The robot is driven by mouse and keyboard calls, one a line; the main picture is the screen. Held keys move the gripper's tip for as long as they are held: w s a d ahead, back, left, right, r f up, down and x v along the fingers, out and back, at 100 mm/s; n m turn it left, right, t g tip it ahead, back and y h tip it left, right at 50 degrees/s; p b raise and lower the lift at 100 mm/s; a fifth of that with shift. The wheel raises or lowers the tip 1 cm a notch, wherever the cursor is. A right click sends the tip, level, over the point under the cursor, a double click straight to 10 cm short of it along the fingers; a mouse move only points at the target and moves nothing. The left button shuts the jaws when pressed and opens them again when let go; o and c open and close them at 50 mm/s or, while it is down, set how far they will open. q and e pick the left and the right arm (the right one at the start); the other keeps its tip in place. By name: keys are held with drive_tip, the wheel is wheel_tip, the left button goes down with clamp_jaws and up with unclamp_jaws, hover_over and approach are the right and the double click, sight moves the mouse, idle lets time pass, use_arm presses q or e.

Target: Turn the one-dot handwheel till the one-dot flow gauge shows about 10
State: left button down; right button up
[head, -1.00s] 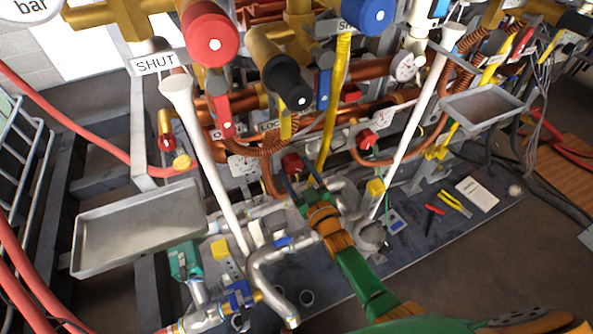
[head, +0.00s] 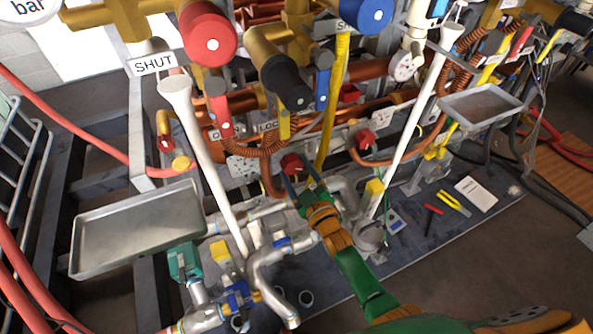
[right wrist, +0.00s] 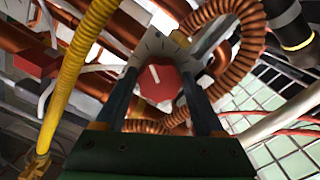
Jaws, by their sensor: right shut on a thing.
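A red handwheel (head: 291,162) with a white pointer line sits on a pale marked plate low in the middle of the pipework. My right gripper (head: 300,181) reaches up to it from the lower right. In the right wrist view the red handwheel (right wrist: 158,83) lies between the two dark fingers (right wrist: 160,95), which are shut on its sides. A similar red handwheel (head: 366,138) stands further right. A round white gauge (head: 404,66) is at the upper right; its reading and any dot marks are too small to tell. My left gripper is not in view.
A yellow hose (head: 334,105) and coiled copper pipe (head: 285,145) run close to the gripped handwheel. White rods (head: 205,160) slant across the front. Grey trays (head: 140,228) are at left and right. Pliers (head: 455,203) and a booklet lie on the base plate.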

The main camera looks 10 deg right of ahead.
drive_tip(key=o, duration=1.1)
drive_tip(key=s, duration=0.2)
drive_tip(key=s+d+p, duration=0.1)
drive_tip(key=s, duration=0.4)
drive_tip(key=shift+d+p, duration=0.15)
drive_tip(key=shift+p, duration=0.15)
